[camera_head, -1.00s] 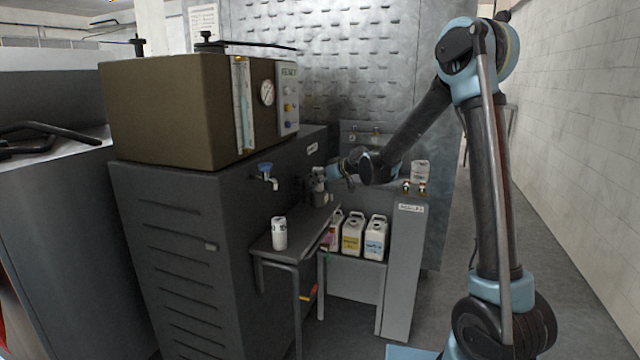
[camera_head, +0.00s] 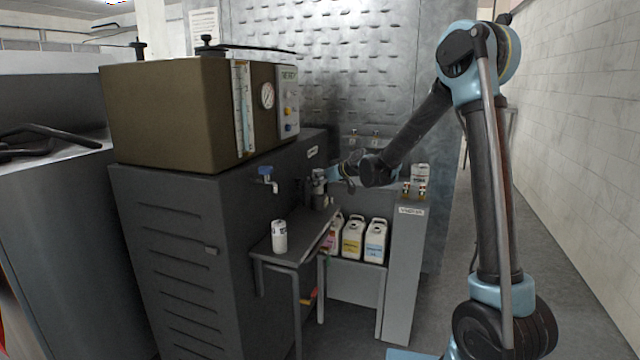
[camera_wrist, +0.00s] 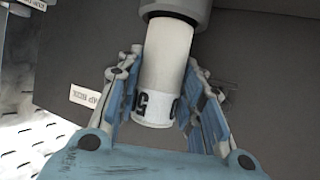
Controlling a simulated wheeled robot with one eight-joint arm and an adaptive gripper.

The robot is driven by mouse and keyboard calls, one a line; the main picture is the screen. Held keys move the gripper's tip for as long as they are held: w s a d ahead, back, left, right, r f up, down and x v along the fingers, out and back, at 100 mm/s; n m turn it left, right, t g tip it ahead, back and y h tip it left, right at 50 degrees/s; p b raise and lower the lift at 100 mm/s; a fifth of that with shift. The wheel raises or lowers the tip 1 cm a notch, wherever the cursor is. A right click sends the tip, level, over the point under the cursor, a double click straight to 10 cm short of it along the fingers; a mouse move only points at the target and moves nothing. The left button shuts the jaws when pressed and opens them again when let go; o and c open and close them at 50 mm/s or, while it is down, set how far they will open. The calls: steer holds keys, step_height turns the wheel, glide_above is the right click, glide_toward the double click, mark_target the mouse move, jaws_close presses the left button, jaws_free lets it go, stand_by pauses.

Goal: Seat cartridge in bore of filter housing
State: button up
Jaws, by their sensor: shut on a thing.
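A white cartridge (camera_wrist: 165,55) with a black-printed label band at its near end fills the middle of the wrist view. My gripper (camera_wrist: 163,75) has its blue-grey fingers on both sides of it and is shut on it. The cartridge's far end meets the grey round filter housing (camera_wrist: 181,10) and its tip is hidden by the rim. I cannot tell how deep it sits. In the head view the small grey housing (camera_head: 319,187) stands at the back of the dark shelf, with my gripper (camera_head: 332,174) just above and to its right. The cartridge is not clear there.
A white labelled cylinder (camera_head: 279,236) stands on the dark shelf (camera_head: 287,256) near its front. A blue-handled tap (camera_head: 266,176) juts from the cabinet. Several jugs (camera_head: 353,239) stand below right, beside a grey pillar (camera_head: 405,270) with small red-topped fittings. The aisle at right is clear.

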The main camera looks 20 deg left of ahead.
steer(key=shift+f, duration=1.4)
stand_by(0.5)
steer(key=o, duration=1.3)
steer(key=shift+d, duration=0.1)
steer(key=shift+v, duration=5.9)
steer(key=shift+r, duration=0.1)
